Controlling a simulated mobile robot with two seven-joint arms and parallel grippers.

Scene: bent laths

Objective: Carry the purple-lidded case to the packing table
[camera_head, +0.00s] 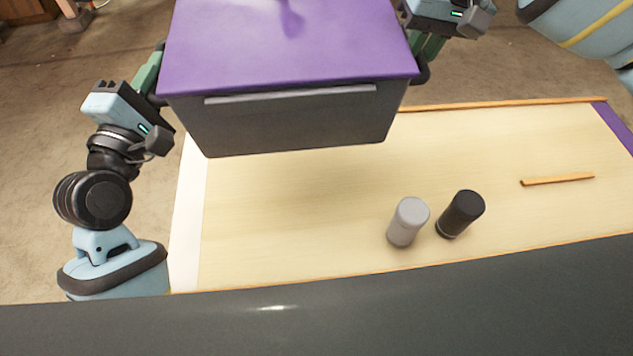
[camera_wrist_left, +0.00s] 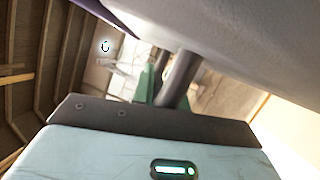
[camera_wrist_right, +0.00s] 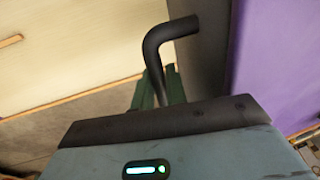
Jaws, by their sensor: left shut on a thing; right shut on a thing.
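The purple-lidded case (camera_head: 290,120) has a grey body and a purple lid, and is held up at the top of the head view, over the far left part of a pale wooden table (camera_head: 300,215). My left gripper (camera_head: 155,78) is shut on the case's dark handle at its left side; the handle also shows in the left wrist view (camera_wrist_left: 180,80). My right gripper (camera_head: 425,55) is shut on the handle at the right side, a bent dark bar in the right wrist view (camera_wrist_right: 170,45). The case's underside and its gap to the table are hidden.
A grey cylinder (camera_head: 408,222) and a black cylinder (camera_head: 461,214) stand near the table's near edge. A thin wooden lath (camera_head: 557,179) lies at the right. A purple strip (camera_head: 614,124) marks the right end. The table's middle is clear.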

